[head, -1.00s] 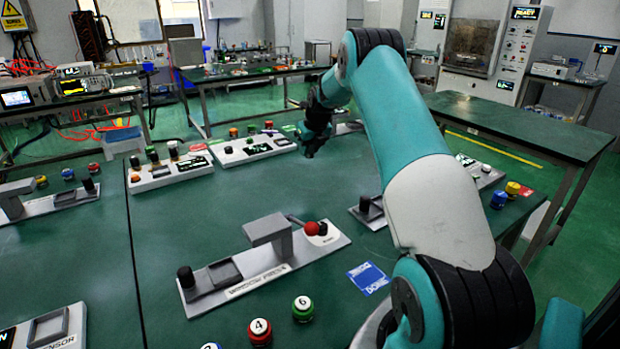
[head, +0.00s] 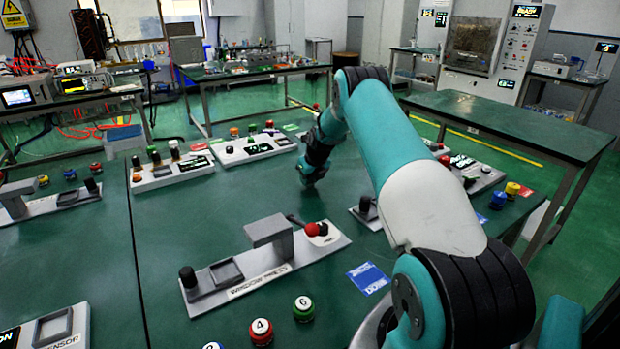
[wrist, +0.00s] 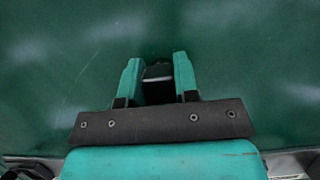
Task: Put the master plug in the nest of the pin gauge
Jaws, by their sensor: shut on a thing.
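My gripper (wrist: 158,75) is shut on a dark piece with a pale edge, the master plug (wrist: 158,72), which shows only as a small part between the two teal fingers. In the head view my gripper (head: 308,182) hangs low over bare green table, left of centre-right, and the plug in it is too small to make out. The pin gauge cannot be told for sure; its label is not readable among the stations in the head view, and no nest shows in the wrist view.
A window press station (head: 262,262) stands in front. Two control panels (head: 178,170) (head: 252,148) stand at the back left, and another panel (head: 472,172) at the right, partly behind my arm. A blue card (head: 368,278) and numbered buttons (head: 303,308) lie near the front. The table centre is clear.

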